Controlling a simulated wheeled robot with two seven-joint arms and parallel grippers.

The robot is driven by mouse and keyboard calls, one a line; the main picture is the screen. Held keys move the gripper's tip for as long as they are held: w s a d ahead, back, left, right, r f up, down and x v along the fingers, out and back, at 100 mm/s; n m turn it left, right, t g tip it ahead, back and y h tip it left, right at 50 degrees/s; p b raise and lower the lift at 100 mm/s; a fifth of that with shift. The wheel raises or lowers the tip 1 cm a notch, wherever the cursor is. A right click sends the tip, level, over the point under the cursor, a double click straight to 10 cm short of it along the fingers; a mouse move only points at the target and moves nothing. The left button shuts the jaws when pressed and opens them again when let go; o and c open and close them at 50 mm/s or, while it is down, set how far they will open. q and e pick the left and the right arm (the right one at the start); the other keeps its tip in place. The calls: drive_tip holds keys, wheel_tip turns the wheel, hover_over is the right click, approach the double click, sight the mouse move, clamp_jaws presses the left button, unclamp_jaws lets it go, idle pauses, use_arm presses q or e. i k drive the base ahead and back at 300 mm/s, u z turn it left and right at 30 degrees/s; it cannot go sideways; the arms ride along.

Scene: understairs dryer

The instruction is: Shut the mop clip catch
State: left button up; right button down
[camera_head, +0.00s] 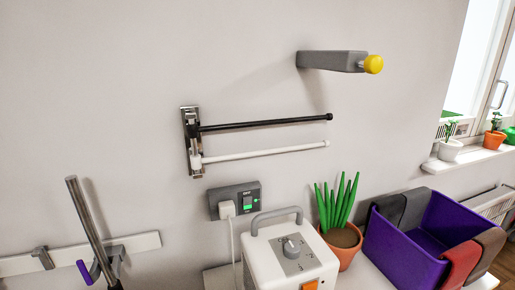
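A white rail (140,244) runs along the wall at the lower left. A grey metal pole (87,220), which looks like the mop handle, stands tilted in front of it, its top leaning left. A small purple hooked piece (84,272), which looks like the clip catch, sits just left of the pole's lower part. Its tip appears to stand apart from the pole; whether it is latched I cannot tell. A grey clip (42,257) is on the rail further left. The lower end of the pole is cut off by the frame. Neither of my grippers is in view.
A rack with a black bar (265,124) and a white bar (265,153) juts from the wall. A grey box with a yellow knob (373,64) is above. A socket (235,200), white appliance (289,260), potted plant (340,236) and purple bin (405,263) stand right.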

sight(80, 265)
drive_tip(key=z, duration=0.8)
drive_tip(key=k, duration=1.05)
drive_tip(key=u, duration=1.95)
drive_tip(key=i, duration=0.5)
